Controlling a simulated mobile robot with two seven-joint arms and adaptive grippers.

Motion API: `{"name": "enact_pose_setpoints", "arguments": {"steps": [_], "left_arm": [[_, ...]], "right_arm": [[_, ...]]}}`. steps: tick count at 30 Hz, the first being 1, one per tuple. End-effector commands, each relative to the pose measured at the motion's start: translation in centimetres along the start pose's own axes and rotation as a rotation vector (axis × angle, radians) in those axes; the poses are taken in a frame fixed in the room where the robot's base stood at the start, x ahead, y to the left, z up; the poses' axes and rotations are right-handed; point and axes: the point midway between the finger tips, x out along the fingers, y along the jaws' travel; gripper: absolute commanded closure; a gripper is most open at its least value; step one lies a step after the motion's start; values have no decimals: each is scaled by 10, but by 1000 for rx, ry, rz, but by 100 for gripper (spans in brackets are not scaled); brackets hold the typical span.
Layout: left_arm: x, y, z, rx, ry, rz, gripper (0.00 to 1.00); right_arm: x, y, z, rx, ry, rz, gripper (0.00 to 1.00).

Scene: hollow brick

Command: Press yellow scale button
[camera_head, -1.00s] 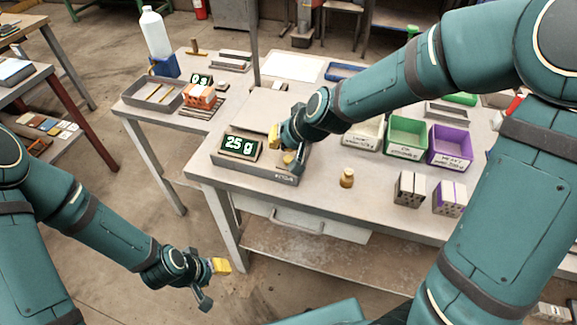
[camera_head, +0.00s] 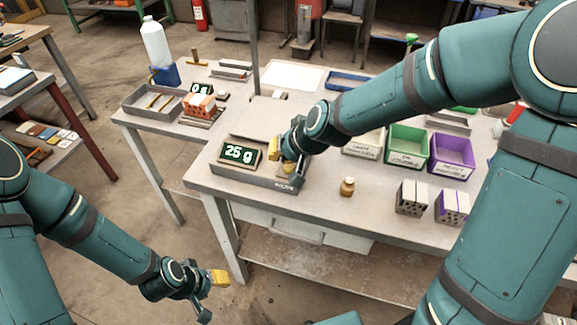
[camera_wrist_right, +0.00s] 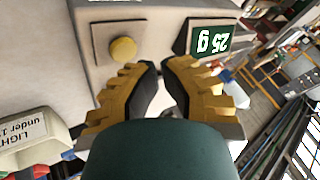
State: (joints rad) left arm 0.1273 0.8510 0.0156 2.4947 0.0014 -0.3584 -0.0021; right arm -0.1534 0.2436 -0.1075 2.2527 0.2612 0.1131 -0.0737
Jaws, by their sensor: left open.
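The scale (camera_head: 262,181) stands on the table's front left part, its display (camera_head: 240,152) reading 25 g. Its round yellow button (camera_wrist_right: 123,50) shows clear in the right wrist view, beyond the fingertips and left of the display. In the head view my right gripper (camera_head: 281,157) hangs over the scale's right part and largely covers the button area. In the wrist view my right gripper (camera_wrist_right: 161,67) has its fingertips close together with a narrow gap and nothing seen between them. Contact with the button is not visible. My left gripper (camera_head: 211,296) is open and empty, off the table's front left.
A small brass-coloured weight (camera_head: 347,187) stands right of the scale. Hollow bricks (camera_head: 411,198) lie near the front edge. White, green (camera_head: 407,146) and purple (camera_head: 452,155) bins stand behind. A second scale with an orange brick (camera_head: 201,104) is on the left table.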

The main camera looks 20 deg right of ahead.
Motion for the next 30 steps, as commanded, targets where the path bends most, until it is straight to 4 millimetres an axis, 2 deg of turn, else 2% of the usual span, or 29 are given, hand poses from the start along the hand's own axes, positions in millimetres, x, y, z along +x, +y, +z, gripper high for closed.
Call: {"name": "enact_pose_setpoints", "arguments": {"steps": [30], "left_arm": [[4, -2, 0, 0, 0, 0, 53]], "right_arm": [[7, 4, 4, 0, 0, 0, 100]]}}
